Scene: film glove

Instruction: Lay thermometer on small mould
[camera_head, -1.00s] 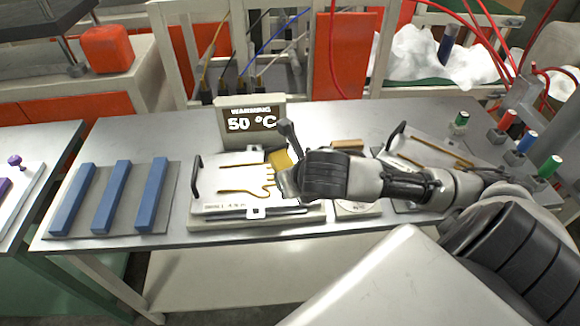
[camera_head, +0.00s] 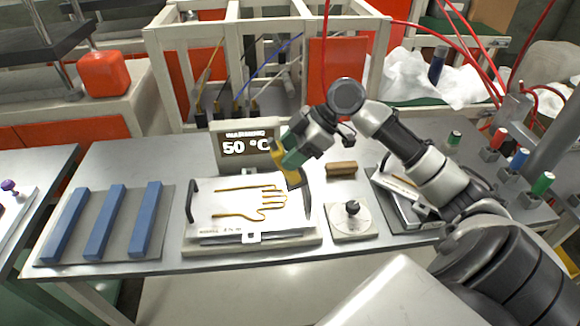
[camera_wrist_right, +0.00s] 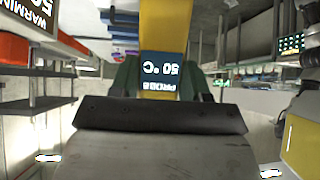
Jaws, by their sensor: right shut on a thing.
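The thermometer, a yellow and green handheld device (camera_head: 291,176), is held tilted at the far right corner of the central mould. Its display reads 50 °C and PROBE in the right wrist view (camera_wrist_right: 160,70). My right gripper (camera_head: 289,156) is shut on it, apparently above the plate; the exact gap cannot be told. The central mould (camera_head: 240,222) is a pale plate with a golden hand outline and dark side handles. A second mould (camera_head: 391,186) lies to the right, partly hidden by my right arm. Their size labels are unreadable. My left gripper is not in view.
Blue bars (camera_head: 104,222) lie on a plate at left. Coloured bottles stand far right.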

